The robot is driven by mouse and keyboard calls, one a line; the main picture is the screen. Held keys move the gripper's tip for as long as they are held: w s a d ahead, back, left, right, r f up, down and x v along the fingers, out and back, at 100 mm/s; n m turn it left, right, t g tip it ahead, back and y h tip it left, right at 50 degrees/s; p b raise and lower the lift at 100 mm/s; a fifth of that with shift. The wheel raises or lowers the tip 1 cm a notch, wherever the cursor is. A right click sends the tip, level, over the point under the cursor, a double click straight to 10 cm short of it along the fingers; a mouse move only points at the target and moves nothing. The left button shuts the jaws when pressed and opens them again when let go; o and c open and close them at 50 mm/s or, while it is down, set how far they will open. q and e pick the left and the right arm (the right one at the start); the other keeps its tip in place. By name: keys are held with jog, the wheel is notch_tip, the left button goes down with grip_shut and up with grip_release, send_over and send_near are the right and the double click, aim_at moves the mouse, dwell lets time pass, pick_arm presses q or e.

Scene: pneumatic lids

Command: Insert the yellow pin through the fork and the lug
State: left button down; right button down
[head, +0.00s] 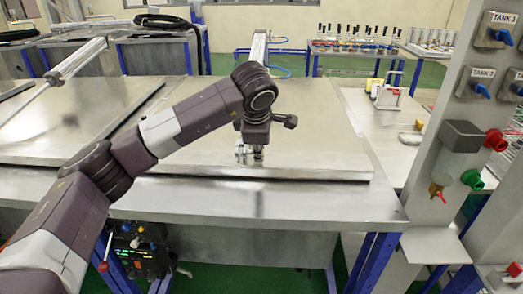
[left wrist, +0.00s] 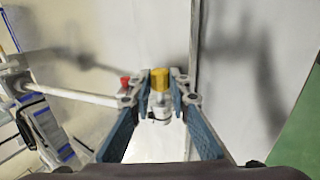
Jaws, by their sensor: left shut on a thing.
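My left gripper (left wrist: 160,74) is shut on the yellow pin (left wrist: 160,80), whose yellow head shows between the blue-padded fingertips. Grey metal parts (left wrist: 158,110) show just below the yellow head, between the fingers; I cannot tell pin shank, fork and lug apart there. In the head view my left gripper (head: 251,154) points down at the front part of the large metal lid (head: 315,130). The fork and lug are mostly hidden by the gripper there. How far the pin sits in the holes cannot be seen. My right gripper is in neither view.
A pneumatic cylinder (head: 259,46) rises behind my wrist. A small red part (left wrist: 125,82) is beside the left finger, near a grey rod (left wrist: 75,95). A valve panel (head: 480,120) stands at the right. The bench's front strip (head: 250,203) is clear.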

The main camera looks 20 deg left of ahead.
pick_arm(q)
jog(key=shift+s+a, duration=0.2)
jog(key=shift+a, duration=0.65)
jog(key=c, duration=1.7)
grip_release()
jog(key=shift+c, duration=0.2)
jog(key=v, duration=1.2)
jog(key=shift+d, duration=0.1)
jog(key=shift+f, duration=0.1)
